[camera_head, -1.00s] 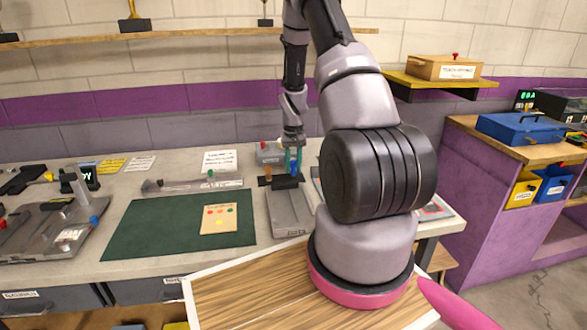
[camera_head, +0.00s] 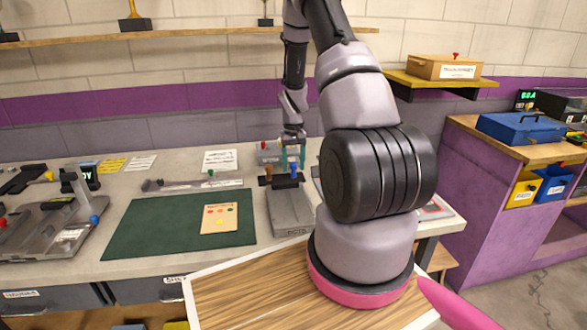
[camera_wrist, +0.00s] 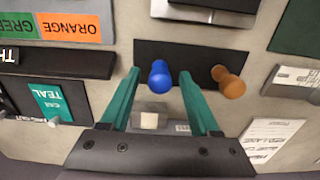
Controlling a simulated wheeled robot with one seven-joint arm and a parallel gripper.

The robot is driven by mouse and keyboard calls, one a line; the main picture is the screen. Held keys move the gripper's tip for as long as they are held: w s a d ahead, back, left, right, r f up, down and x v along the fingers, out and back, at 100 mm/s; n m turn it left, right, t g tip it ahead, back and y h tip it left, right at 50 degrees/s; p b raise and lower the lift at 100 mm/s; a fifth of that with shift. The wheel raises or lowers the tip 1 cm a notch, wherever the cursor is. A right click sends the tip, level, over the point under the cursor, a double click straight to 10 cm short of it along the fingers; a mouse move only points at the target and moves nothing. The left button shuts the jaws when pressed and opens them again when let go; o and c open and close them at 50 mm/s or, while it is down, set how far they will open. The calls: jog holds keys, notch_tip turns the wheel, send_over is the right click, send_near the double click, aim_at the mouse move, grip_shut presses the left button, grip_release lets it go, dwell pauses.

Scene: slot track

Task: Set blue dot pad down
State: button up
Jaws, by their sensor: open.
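A blue knob (camera_wrist: 160,77) stands upright on a dark plate (camera_wrist: 195,62), beside an orange knob (camera_wrist: 228,82). I take the blue knob to be the blue dot pad's handle; no blue dot shows. In the head view the blue knob (camera_head: 294,168) is on the dark bar (camera_head: 283,181) at the back of a grey stand (camera_head: 290,212). My gripper (camera_wrist: 159,74) is open, its teal fingers on either side of the blue knob in the wrist view with gaps to both. In the head view my gripper (camera_head: 291,155) is just above the knob.
A green mat (camera_head: 160,222) with a card of colored dots (camera_head: 219,217) lies left of the stand. A grey box (camera_head: 268,153) and a white note (camera_head: 220,160) are behind. A TEAL label (camera_wrist: 48,102) shows in the wrist view.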

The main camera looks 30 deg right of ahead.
notch_tip(320, 180, up, 10)
jog(key=r, duration=0.1)
notch_tip(320, 180, up, 10)
jog(key=t, duration=0.2)
send_over(293, 163)
jog(key=s+a, duration=0.2)
jog(key=a, duration=0.2)
jog(key=s+a+r+t, duration=0.1)
jog(key=s+a+r, duration=0.2)
jog(key=r, duration=0.2)
jog(key=s+a+r, duration=0.2)
jog(key=s+r, duration=0.2)
jog(key=r, duration=0.2)
jog(key=s+a+r+t, duration=0.1)
jog(key=s+a+r, duration=0.1)
jog(key=s, duration=0.4)
jog(key=s+a+r+t+y, duration=0.1)
jog(key=s+a+r, duration=0.2)
jog(key=s, duration=0.2)
jog(key=s+a+r+m+t+y, duration=0.1)
jog(key=s+a+r+t, duration=0.1)
jog(key=s, duration=0.4)
jog(key=shift+s+a+r, duration=0.35)
jog(key=shift+a+r, duration=0.05)
jog(key=shift+r, duration=0.45)
